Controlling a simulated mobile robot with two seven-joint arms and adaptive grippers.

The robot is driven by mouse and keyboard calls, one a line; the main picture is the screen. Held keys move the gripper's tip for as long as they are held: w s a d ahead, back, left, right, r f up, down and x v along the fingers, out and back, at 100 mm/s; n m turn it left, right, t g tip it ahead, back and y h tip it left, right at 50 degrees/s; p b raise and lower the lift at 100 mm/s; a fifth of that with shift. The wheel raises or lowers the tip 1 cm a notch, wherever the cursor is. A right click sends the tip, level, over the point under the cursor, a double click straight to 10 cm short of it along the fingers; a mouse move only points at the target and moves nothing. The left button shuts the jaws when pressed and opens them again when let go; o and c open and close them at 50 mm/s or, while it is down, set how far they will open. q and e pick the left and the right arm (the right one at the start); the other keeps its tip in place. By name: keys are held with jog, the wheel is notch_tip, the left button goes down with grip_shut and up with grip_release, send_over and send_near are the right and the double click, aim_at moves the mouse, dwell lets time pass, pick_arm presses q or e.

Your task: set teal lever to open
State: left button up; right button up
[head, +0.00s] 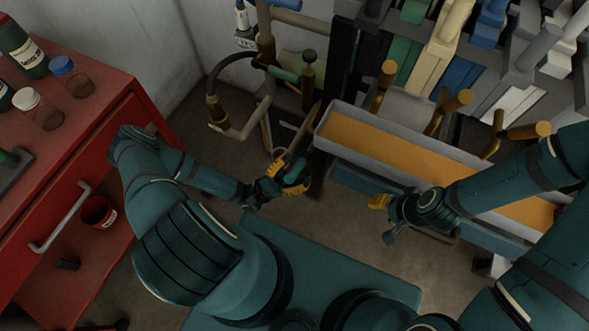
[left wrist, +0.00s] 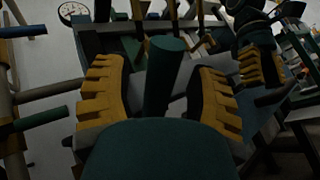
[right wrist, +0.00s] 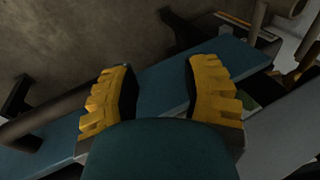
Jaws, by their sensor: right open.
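A short teal handle (head: 296,170) shows at my left gripper (head: 288,182) in the head view. In the left wrist view a dark teal cylinder (left wrist: 165,75) stands between the spread yellow fingers of that gripper (left wrist: 160,105), with a gap at least on its left side. Another teal bar (head: 283,75) is on the pipework at the back. A teal bar also shows at the left of the left wrist view (left wrist: 40,121); I cannot tell which it is. My right gripper (head: 385,208) is open and empty in front of the trough; its fingers are wide apart in its wrist view (right wrist: 163,90).
A grey trough with an orange inside (head: 390,155) runs along the right, with brass-ended levers (head: 457,101) behind it. A red cabinet (head: 100,130) with bottles stands at left. Brass pipework (head: 235,120) rises at the back. Bare floor (head: 335,225) lies between the grippers.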

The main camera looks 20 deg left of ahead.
pick_arm(q)
jog(key=v, duration=1.2)
dwell(0.5)
